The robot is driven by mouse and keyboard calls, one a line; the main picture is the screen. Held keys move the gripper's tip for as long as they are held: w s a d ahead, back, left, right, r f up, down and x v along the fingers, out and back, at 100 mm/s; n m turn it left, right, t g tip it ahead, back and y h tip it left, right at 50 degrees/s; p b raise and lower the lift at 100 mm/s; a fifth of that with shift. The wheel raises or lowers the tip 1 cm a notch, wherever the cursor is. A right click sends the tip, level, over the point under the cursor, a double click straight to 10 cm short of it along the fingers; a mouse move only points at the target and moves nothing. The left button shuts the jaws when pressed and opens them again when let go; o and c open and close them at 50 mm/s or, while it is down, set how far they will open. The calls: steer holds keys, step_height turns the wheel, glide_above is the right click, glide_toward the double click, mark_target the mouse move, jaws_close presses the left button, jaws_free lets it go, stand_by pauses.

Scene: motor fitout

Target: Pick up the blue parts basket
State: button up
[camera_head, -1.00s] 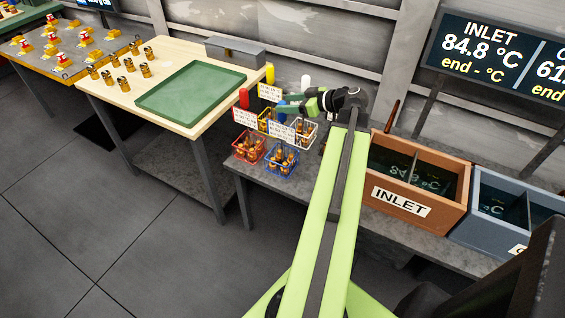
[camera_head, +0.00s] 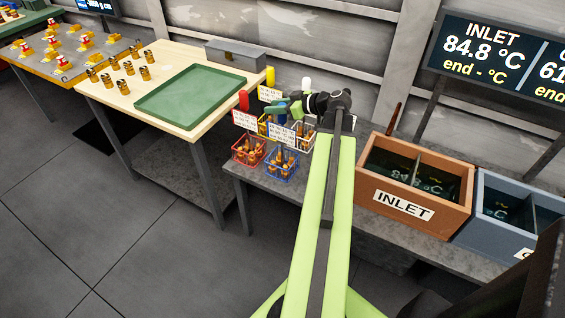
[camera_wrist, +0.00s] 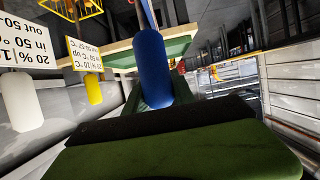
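The blue parts basket (camera_head: 282,165) is a small wire basket holding brown-orange parts. It stands on the grey bench with a white label card above it and an upright blue handle (camera_head: 282,115). My gripper (camera_head: 285,107) is at the height of this handle, pointing left. In the wrist view the blue handle (camera_wrist: 152,66) stands upright just beyond the large green finger in front. A dark green piece shows behind the handle. Whether the fingers press on the handle cannot be told.
A red basket (camera_head: 249,150) stands close on the left, with yellow (camera_head: 263,124) and white (camera_head: 305,137) baskets behind. An orange INLET bin (camera_head: 455,188) and a grey-blue bin (camera_head: 484,223) are to the right. A wooden table with a green tray (camera_head: 190,94) is at the left.

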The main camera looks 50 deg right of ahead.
jaws_close()
stand_by(1.0)
